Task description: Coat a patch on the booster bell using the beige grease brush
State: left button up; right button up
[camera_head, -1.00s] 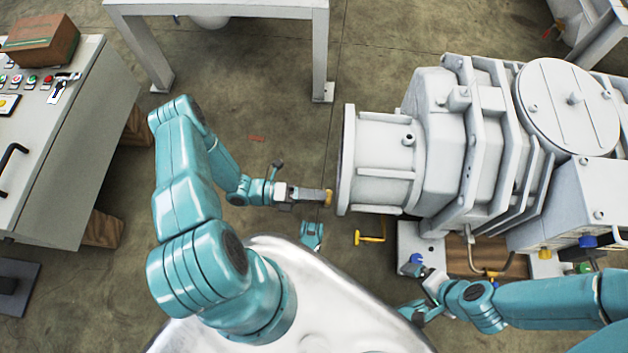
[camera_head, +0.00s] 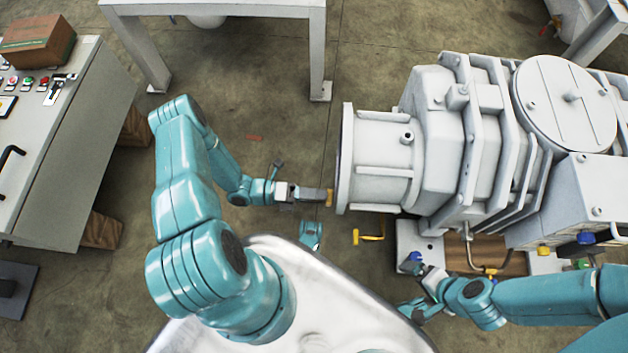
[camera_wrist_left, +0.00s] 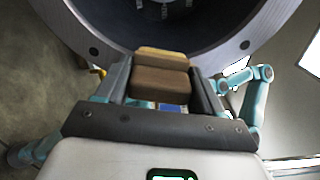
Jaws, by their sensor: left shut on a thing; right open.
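The booster bell (camera_head: 378,160) is the light grey flanged cylinder at the left end of the large machine. In the left wrist view its round rim (camera_wrist_left: 215,65) and dark hollow inside fill the top. My left gripper (camera_head: 312,194) is shut on the grease brush (camera_wrist_left: 160,80), which shows a brown block with a beige tip. In the head view the yellowish brush tip (camera_head: 329,197) is right beside the bell's rim; I cannot tell whether it touches. My right gripper (camera_head: 425,281) is open near the machine's lower front, by a blue knob.
A yellow-handled tool (camera_head: 368,237) is on the floor below the bell. A control desk (camera_head: 80,150) with a brown box (camera_head: 38,40) stands at the left. A white table (camera_head: 225,9) stands at the back.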

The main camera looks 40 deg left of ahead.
pick_arm(q)
jog(key=shift+w+d, duration=0.25)
jog(key=shift+d, duration=0.2)
jog(key=shift+s, duration=0.1)
jog(key=shift+d+r, duration=0.15)
jog(key=shift+r, duration=0.4)
jog(key=shift+r+p, duration=0.65)
jog(key=shift+r, duration=0.15)
jog(key=shift+s+d+f+p, duration=0.15)
jog(key=shift+s+d, duration=0.15)
jog(key=shift+s, duration=0.25)
jog(key=shift+s+d+r+p, duration=0.1)
jog(key=shift+s+d+p, duration=0.05)
jog(key=shift+s+d, duration=0.3)
jog(key=shift+s+d+f+p, duration=0.1)
jog(key=shift+s+d+p, duration=0.1)
jog(key=shift+s, duration=0.4)
